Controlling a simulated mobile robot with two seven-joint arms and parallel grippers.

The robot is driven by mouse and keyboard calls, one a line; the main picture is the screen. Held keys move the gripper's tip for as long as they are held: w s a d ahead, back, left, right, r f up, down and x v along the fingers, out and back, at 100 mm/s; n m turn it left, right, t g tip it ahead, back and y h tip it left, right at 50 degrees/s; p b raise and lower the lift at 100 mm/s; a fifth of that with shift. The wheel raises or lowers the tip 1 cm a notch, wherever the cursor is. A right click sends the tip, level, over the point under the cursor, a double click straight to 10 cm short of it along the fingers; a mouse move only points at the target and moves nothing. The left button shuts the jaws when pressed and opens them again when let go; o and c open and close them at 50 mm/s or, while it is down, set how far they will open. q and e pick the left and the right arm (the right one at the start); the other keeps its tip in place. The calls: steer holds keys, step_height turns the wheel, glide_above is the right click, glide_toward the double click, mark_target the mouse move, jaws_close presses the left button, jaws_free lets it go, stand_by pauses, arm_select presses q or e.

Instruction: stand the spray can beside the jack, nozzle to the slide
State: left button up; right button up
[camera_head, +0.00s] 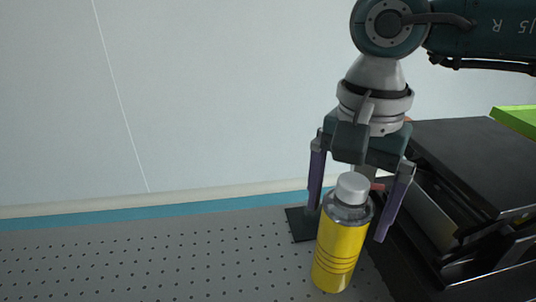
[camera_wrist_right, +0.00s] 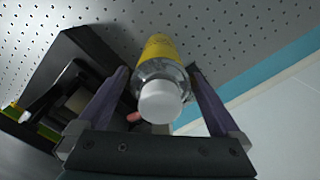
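The yellow spray can (camera_head: 338,255) with a white cap stands upright on the perforated table. In the right wrist view the can (camera_wrist_right: 158,47) shows cap-first, between the fingers. My right gripper (camera_head: 347,222) is open, pointing down, with one purple finger on each side of the can's upper part; a gap shows beside the can. In the wrist view the gripper (camera_wrist_right: 158,72) also looks open; contact cannot be told. The black jack (camera_head: 470,165) stands just right of the can. The nozzle is hidden under the cap. No slide can be made out clearly. My left gripper is out of view.
A flat black plate (camera_head: 299,224) lies on the table behind the can. A small reddish piece (camera_head: 378,187) shows behind the right finger. A bright green object (camera_head: 516,119) is at the jack's far right. The perforated table (camera_head: 150,260) is clear to the left.

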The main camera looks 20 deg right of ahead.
step_height(320, 180, up, 12)
steer(key=shift+r, duration=0.15)
stand_by(0.5)
